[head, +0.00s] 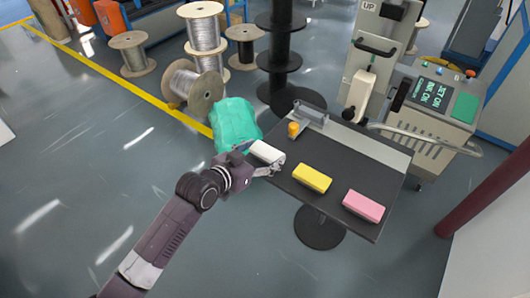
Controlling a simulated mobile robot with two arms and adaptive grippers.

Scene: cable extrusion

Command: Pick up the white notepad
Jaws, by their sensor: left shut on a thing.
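The white notepad (267,152) is a small white block at the left end of the dark table. My left gripper (270,169) reaches in from the left and is shut on the notepad at its near side. I cannot tell whether the notepad still touches the tabletop. My right gripper is not in view.
On the table (345,150) lie a yellow block (312,178) and a pink block (363,206). An orange knob-like piece (293,129) and a grey fixture (312,116) stand at the back. A teal bundle (234,123) is left of the table. A machine (430,110) stands behind right.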

